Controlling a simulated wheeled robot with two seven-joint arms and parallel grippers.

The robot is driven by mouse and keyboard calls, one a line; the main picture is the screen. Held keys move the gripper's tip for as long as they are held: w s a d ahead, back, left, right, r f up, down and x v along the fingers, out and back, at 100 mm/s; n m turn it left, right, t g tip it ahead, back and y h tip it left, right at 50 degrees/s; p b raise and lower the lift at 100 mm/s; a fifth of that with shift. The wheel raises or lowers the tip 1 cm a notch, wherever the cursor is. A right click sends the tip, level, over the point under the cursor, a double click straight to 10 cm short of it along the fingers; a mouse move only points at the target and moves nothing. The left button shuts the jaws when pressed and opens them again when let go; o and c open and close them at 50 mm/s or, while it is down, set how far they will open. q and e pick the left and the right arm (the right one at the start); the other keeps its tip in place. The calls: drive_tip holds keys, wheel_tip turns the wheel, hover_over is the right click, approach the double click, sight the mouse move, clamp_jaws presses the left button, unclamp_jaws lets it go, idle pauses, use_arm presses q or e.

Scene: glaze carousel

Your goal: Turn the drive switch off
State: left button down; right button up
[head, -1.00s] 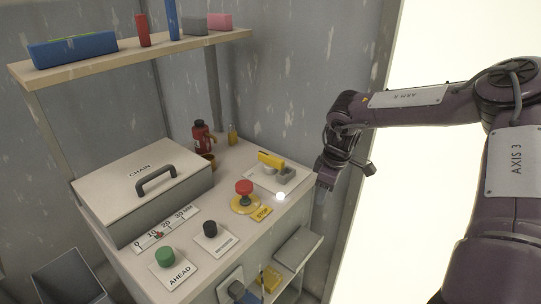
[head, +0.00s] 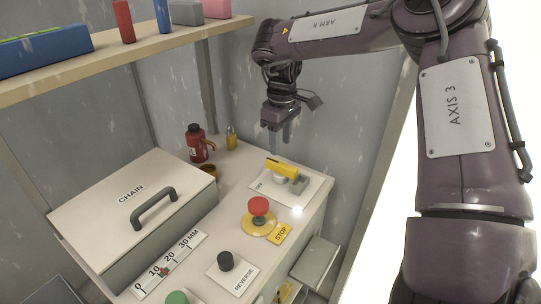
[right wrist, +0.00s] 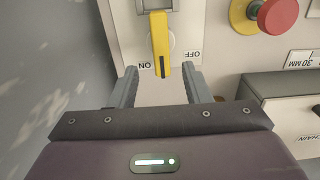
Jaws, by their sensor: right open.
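The drive switch is a yellow handle (head: 284,168) on a pale plate (head: 310,187) at the back right of the bench. In the right wrist view the yellow handle (right wrist: 160,40) points toward the gripper, its dark-marked tip beside the ON label (right wrist: 145,65). The OFF label (right wrist: 194,54) is to the right of it there. My right gripper (head: 280,137) is open and empty, pointing down above and behind the switch. In the right wrist view the handle's tip appears between the open fingers (right wrist: 160,84); I cannot tell any contact. My left gripper is out of view.
A red stop button (head: 258,206) on a yellow base stands in front of the switch. A small white light (head: 297,211) glows beside it. The chain box (head: 95,213) fills the left; a shelf (head: 120,61) overhangs the back.

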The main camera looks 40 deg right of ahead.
sight(281, 164)
drive_tip(key=f, duration=0.7)
drive_tip(key=shift+s+f, duration=0.2)
drive_tip(key=shift+s, duration=0.05)
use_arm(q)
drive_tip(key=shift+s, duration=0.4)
use_arm(e)
clamp_jaws()
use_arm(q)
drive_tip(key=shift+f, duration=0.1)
